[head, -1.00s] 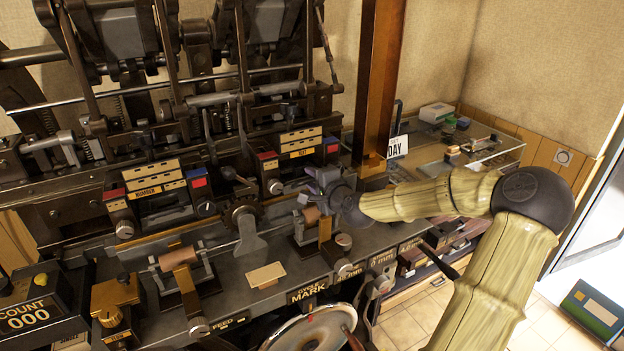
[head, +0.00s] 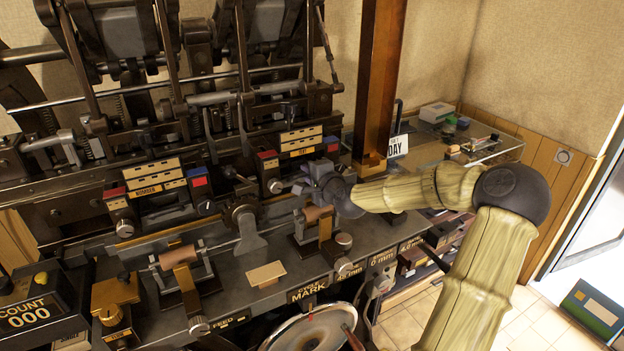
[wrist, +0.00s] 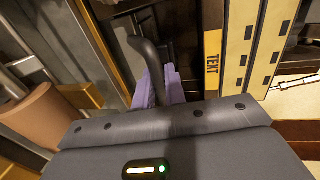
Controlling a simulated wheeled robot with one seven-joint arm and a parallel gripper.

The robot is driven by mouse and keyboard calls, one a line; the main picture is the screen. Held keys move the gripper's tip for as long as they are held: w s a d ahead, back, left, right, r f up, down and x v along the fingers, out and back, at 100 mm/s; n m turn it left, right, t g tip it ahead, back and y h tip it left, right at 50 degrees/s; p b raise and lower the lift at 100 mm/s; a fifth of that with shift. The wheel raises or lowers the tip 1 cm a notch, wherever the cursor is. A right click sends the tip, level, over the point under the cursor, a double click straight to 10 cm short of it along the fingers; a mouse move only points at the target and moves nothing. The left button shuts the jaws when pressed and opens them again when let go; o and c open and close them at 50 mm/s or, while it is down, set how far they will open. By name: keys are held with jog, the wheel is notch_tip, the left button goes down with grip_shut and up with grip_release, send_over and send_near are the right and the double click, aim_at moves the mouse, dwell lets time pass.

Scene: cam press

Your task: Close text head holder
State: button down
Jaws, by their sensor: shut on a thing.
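The text head holder (head: 302,141) is the right-hand stack of cream bars on the press, with an orange TEXT label and red and blue end blocks. In the wrist view its cream bars and TEXT label (wrist: 213,62) stand just right of my fingers. My gripper (head: 303,186) is in front of the holder's lower part. In the wrist view its purple fingers (wrist: 160,86) are shut on a dark curved handle (wrist: 146,58). The grip itself is partly hidden by the gripper body. In the head view my gripper covers the lower front of the holder.
The similar NUMBER head (head: 150,180) is to the left. A copper-coloured roller (head: 318,213) is just below my gripper. A brown upright post (head: 380,85) rises close behind my wrist. A cream plate (head: 266,275) lies on the grey front ledge.

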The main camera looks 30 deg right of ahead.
jog(key=shift+w, duration=0.35)
jog(key=c, duration=1.5)
grip_release()
jog(key=shift+c, duration=0.2)
jog(key=shift+s, duration=0.2)
jog(key=b+v, duration=0.1)
jog(key=v, duration=1.6)
